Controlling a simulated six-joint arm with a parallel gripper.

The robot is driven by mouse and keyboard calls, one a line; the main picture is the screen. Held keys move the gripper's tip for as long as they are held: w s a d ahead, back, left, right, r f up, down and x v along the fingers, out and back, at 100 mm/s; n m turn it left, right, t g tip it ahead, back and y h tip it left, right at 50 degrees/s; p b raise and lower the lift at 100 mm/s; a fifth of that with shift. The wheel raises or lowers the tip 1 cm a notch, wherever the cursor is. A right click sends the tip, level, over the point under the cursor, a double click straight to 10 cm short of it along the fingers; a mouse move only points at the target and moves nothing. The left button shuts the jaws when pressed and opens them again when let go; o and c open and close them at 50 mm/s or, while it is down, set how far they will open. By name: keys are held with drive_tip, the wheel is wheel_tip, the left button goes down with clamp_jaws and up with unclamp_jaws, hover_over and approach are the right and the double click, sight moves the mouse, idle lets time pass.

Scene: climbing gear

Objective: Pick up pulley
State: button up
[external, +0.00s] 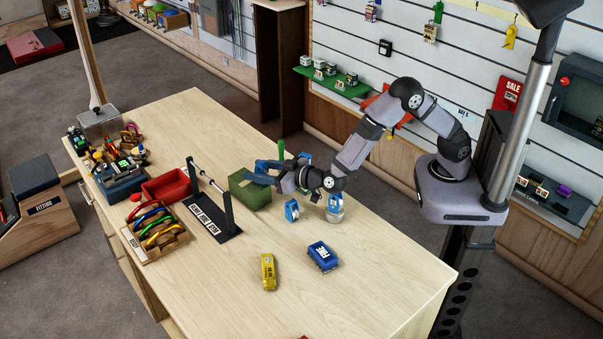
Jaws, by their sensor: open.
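A small blue wheel-shaped piece (291,210), which looks like a pulley, stands on the wooden table below my wrist. A second blue and pale round piece (335,207) stands to its right, under my wrist; I cannot tell for sure which of them is the pulley. My gripper (256,174) is open and points left, above the green box and up and left of the blue wheel-shaped piece. I see nothing held in it. My wrist hides part of the table and some blue and green items behind it.
A green box (250,194) lies below my gripper. A black stand with a bar (217,226), a red tray (167,187) and a rack of coloured carabiners (155,235) are to the left. A yellow piece (268,272) and blue box (322,257) lie in front. The table's right front is clear.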

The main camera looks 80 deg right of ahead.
drive_tip(key=shift+x, duration=1.45)
clamp_jaws()
wheel_tip(320, 180, up, 10)
drive_tip(key=shift+b, duration=0.45)
